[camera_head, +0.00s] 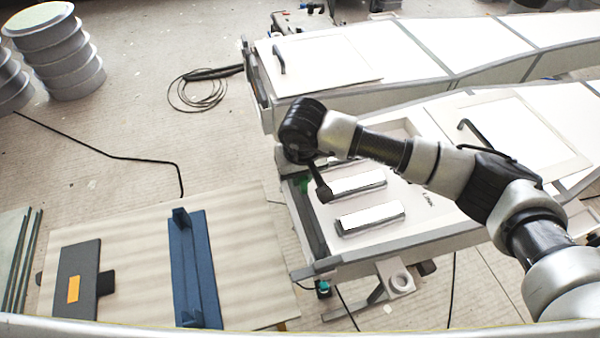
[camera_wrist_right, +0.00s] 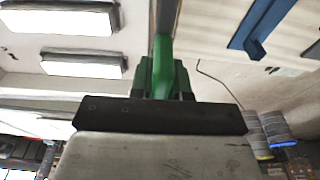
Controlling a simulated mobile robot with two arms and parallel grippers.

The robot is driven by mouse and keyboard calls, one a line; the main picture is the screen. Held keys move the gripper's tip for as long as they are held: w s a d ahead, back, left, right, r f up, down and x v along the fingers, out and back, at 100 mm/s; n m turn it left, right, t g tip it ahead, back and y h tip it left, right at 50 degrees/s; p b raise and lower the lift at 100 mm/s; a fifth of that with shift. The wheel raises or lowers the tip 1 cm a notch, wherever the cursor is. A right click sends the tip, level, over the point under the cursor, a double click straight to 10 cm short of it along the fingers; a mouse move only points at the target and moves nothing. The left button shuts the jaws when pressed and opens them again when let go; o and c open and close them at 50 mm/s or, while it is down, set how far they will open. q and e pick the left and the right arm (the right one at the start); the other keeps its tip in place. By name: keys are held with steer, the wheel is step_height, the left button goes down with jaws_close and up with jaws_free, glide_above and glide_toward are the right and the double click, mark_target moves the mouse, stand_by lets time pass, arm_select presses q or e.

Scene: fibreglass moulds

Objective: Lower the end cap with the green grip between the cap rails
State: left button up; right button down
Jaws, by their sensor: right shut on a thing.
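My right gripper (camera_wrist_right: 165,85) is shut on the green grip (camera_wrist_right: 164,62), which shows in the middle of the wrist view. In the head view only a small green patch of the grip (camera_head: 304,184) shows below my dark wrist. A narrow dark strip, which appears to be the end cap (camera_head: 309,222), stands along the near left end of the mould (camera_head: 375,239). I cannot tell whether its lower edge is between the cap rails, as the rails are not clear. My left gripper is not in view.
Two white blocks (camera_head: 363,217) lie in the mould recess. A board (camera_head: 130,255) at the left carries a blue angled fixture (camera_head: 192,265) and a dark plate (camera_head: 84,262) with an orange label. A second mould (camera_head: 400,55) stands behind. A cable (camera_head: 200,93) lies on the floor.

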steer(key=c, duration=1.1)
jaws_free()
steer(key=shift+r+p, duration=0.2)
steer(key=shift+p, duration=0.1)
steer(key=shift+r+p, duration=0.7)
steer(key=shift+p, duration=0.35)
steer(key=shift+r+b, duration=0.35)
steer(key=shift+b, duration=0.5)
steer(key=r+b, duration=0.1)
steer(key=r, duration=0.2)
steer(key=s+r+b, duration=0.1)
steer(key=r, duration=0.2)
steer(key=r+b, duration=0.1)
steer(key=r, duration=0.2)
steer(key=shift+s+d+r+b, duration=0.15)
steer(key=shift+d+r+b, duration=0.05)
steer(key=shift+r+b, duration=0.1)
steer(key=shift+s+r, duration=0.1)
steer(key=shift+r, duration=0.45)
steer(key=shift+f, duration=0.1)
